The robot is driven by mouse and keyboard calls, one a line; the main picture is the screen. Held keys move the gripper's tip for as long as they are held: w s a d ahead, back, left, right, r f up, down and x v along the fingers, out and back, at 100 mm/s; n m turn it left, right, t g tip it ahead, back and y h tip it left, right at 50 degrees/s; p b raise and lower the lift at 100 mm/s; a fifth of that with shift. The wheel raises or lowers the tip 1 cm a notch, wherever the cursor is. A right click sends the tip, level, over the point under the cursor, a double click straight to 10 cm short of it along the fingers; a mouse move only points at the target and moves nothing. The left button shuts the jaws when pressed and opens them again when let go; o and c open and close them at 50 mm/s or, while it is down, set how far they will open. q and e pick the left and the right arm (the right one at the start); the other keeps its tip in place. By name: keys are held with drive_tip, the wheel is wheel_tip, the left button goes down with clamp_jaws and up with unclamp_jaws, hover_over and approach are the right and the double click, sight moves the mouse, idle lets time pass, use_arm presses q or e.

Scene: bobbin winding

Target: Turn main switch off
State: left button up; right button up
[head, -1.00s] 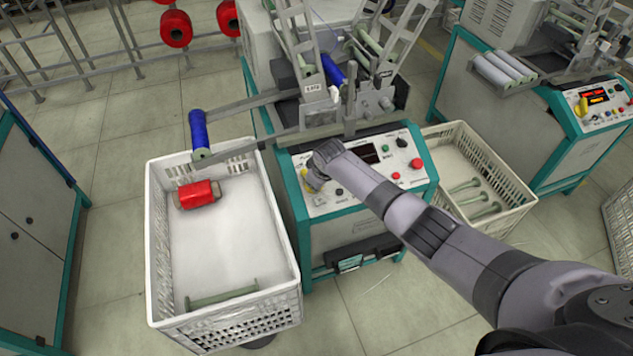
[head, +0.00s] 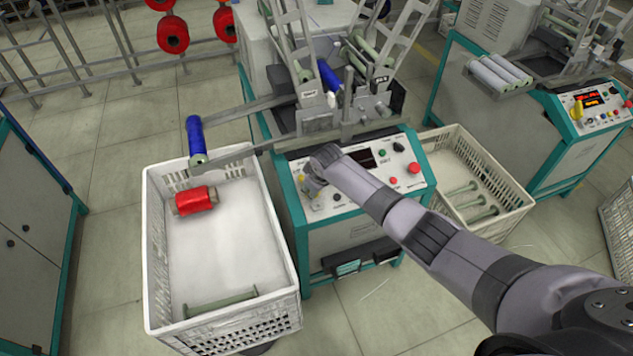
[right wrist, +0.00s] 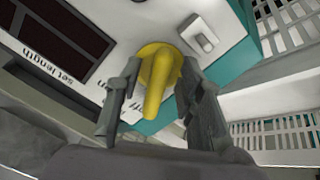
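The yellow main switch knob (right wrist: 158,75) sits on the white control panel (head: 330,198) of the winding machine. In the right wrist view its handle points toward my palm, between the two fingers. My right gripper (head: 314,190) is at the left end of the panel and hides most of the knob in the head view. In the right wrist view the fingers of my right gripper (right wrist: 158,88) stand apart on both sides of the knob, with gaps beside its handle. Whether the fingertips touch the knob is unclear. My left gripper is not in view.
The panel display (head: 372,158) looks dark. A red button (head: 393,183) and smaller controls sit close by. A white crate (head: 152,265) with a red bobbin (head: 195,200) stands left. Another crate (head: 520,205) stands right. A second machine's display (head: 590,97) is lit.

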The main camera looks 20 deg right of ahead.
drive_tip(key=v, duration=1.1)
drive_tip(key=shift+s+r, duration=0.2)
drive_tip(key=shift+r, duration=0.05)
drive_tip(key=s+d+f+m+g, duration=0.1)
drive_tip(key=s+f, duration=0.5)
drive_tip(key=f, duration=0.4)
drive_tip(key=s+d+f+m, duration=0.1)
drive_tip(key=s+d+f, duration=0.1)
drive_tip(key=s+f, duration=0.7)
drive_tip(key=s+d+f+m+g, duration=0.1)
drive_tip(key=s+f, duration=0.3)
drive_tip(key=f, duration=0.8)
drive_tip(key=s+f, duration=0.4)
drive_tip(key=s, duration=0.7)
drive_tip(key=s+f+g, duration=0.1)
drive_tip(key=s+f, duration=0.4)
drive_tip(key=s, duration=0.7)
drive_tip(key=s+f+m+g, duration=0.1)
drive_tip(key=s+f, duration=0.3)
drive_tip(key=s, duration=0.8)
drive_tip(key=shift+s+a+f, duration=0.25)
drive_tip(key=shift+f, duration=0.15)
drive_tip(key=shift+c, duration=0.5)
